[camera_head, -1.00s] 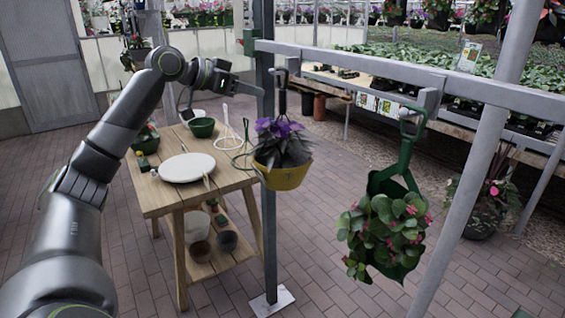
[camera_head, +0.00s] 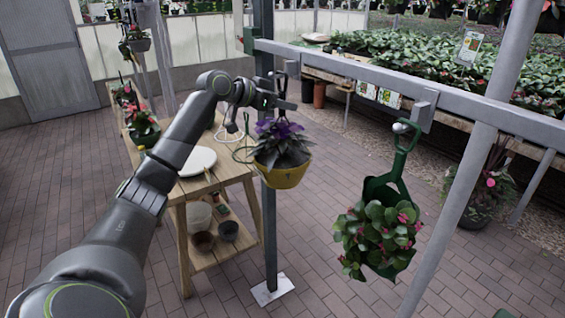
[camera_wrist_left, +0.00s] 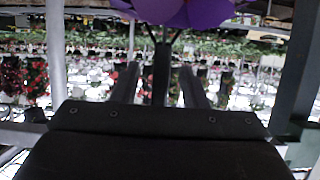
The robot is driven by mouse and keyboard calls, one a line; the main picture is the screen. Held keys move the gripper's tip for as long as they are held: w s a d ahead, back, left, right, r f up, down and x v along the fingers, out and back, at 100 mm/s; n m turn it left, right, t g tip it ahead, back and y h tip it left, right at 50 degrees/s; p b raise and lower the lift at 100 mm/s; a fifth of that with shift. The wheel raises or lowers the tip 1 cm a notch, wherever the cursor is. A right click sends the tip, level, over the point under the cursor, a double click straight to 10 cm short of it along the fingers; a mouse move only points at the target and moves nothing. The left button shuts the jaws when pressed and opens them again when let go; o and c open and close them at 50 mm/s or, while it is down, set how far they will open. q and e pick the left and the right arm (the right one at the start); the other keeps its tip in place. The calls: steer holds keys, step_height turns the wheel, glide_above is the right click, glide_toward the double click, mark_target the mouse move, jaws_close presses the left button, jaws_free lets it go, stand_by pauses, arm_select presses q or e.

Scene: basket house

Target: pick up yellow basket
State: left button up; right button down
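The yellow basket (camera_head: 282,176) hangs from the metal rail near a post in the head view. It holds a plant with purple flowers and dark leaves (camera_head: 282,145). Its dark hanger (camera_head: 280,82) rises above the plant to the rail. My left gripper (camera_head: 284,102) is at the hanger, just above the flowers. In the left wrist view, the two fingers of this gripper (camera_wrist_left: 159,85) stand apart, with the dark hanger stem (camera_wrist_left: 161,70) between them and a gap on each side. Purple petals (camera_wrist_left: 175,10) show at the top. My right gripper is not in view.
The grey rail (camera_head: 350,68) and post (camera_head: 268,220) stand close to my gripper. A wooden table (camera_head: 228,172) with a white disc (camera_head: 198,160) is behind. The brick floor is open at left.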

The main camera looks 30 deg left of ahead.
arm_select(q)
jaws_close()
stand_by(0.3)
stand_by(1.1)
steer(key=shift+w+r, duration=0.1)
steer(key=shift+r, duration=0.05)
